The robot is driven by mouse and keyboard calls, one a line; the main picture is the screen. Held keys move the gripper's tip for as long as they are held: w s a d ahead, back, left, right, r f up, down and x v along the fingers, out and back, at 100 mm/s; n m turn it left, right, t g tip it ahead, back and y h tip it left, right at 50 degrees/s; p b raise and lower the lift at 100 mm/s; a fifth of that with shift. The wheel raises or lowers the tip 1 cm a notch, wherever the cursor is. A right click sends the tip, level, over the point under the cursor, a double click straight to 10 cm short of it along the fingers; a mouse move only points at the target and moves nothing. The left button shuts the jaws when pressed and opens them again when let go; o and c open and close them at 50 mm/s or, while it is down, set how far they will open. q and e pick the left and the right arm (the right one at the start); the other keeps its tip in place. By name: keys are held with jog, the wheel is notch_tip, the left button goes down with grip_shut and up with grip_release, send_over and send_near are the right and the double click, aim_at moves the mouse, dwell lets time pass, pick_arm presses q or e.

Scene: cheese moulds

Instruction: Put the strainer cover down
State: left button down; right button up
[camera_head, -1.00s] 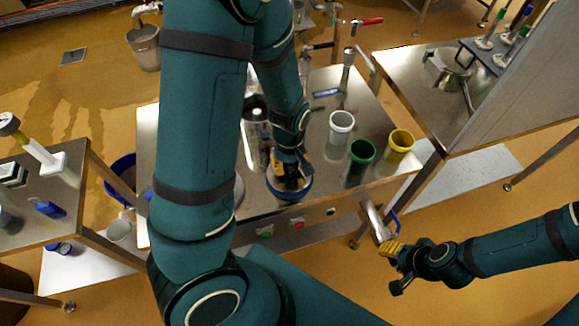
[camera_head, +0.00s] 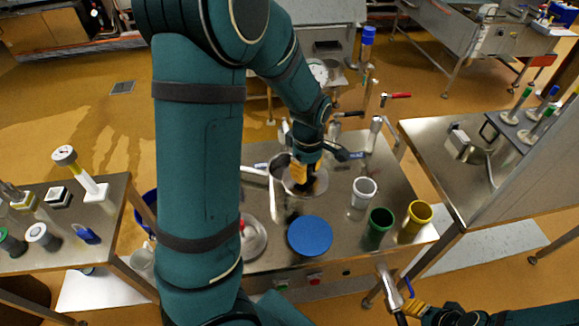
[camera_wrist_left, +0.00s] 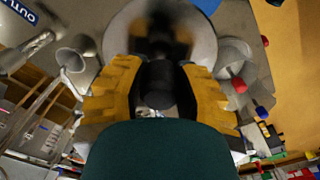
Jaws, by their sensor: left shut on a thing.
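My left gripper (camera_head: 303,176) is shut on the dark knob (camera_wrist_left: 160,80) of a round, shiny metal cover, which I take to be the strainer cover (camera_head: 321,184). In the left wrist view the yellow fingers flank the knob, and the pale disc of the cover (camera_wrist_left: 118,35) lies beyond them, mirroring the gripper. The cover is close over the steel table; whether it touches anything beneath is hidden. My right gripper (camera_head: 416,308) is low at the right, off the table's front edge; its finger gap is unclear.
A flat blue disc (camera_head: 310,236) lies near the table's front. White (camera_head: 364,191), green (camera_head: 379,222) and yellow (camera_head: 418,214) cups stand to the right. A metal vessel (camera_head: 279,200) is just left of the cover. A round metal lid (camera_head: 256,242) is partly behind my arm.

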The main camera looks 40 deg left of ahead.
pick_arm(q)
jog(key=w+a+r+n+p, duration=0.3)
jog(key=a+r+n, duration=0.4)
jog(key=a+n, duration=0.25)
jog(key=shift+n, duration=0.25)
jog(key=f, duration=1)
jog(key=shift+w+d+f+b, duration=0.1)
jog(key=shift+d+f+b, duration=0.15)
jog(key=shift+b, duration=0.05)
jog(key=shift+r, duration=0.1)
pick_arm(e)
notch_tip(320, 180, up, 4)
jog(key=shift+d+f, duration=0.1)
jog(key=shift+f, duration=0.15)
pick_arm(q)
jog(key=shift+f, duration=0.35)
jog(key=c, duration=0.7)
grip_release()
jog(key=shift+c, duration=0.2)
pick_arm(e)
jog(key=shift+f, duration=0.2)
pick_arm(q)
jog(key=shift+r, duration=0.1)
